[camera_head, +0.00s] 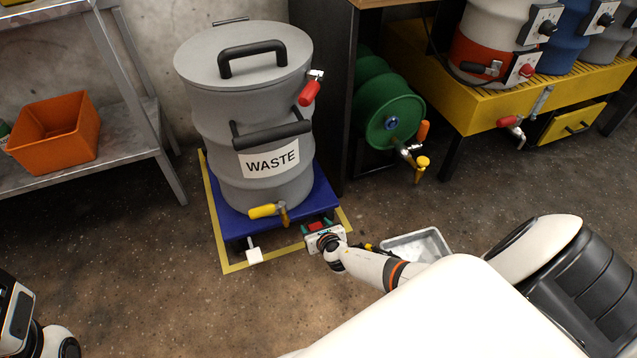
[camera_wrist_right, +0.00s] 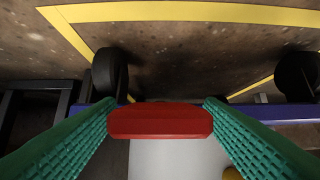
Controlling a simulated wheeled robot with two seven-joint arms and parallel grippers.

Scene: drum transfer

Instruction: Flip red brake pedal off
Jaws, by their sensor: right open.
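The red brake pedal (camera_wrist_right: 160,122) lies between the two green fingertips of my right gripper (camera_wrist_right: 160,125) in the right wrist view. The fingers are open, one at each end of the pedal; I cannot tell whether they touch it. In the head view my right gripper (camera_head: 318,229) is at the front edge of the blue dolly (camera_head: 234,228), with a bit of red (camera_head: 317,226) showing at it. The grey waste drum (camera_head: 245,110) stands upright on the dolly. Only parts of my left arm show at the lower left; its fingers are not visible.
The drum's yellow tap handle (camera_head: 264,211) hangs above. A pale tray (camera_head: 416,244) lies at right. A metal shelf (camera_head: 140,140) stands left. The front floor is clear.

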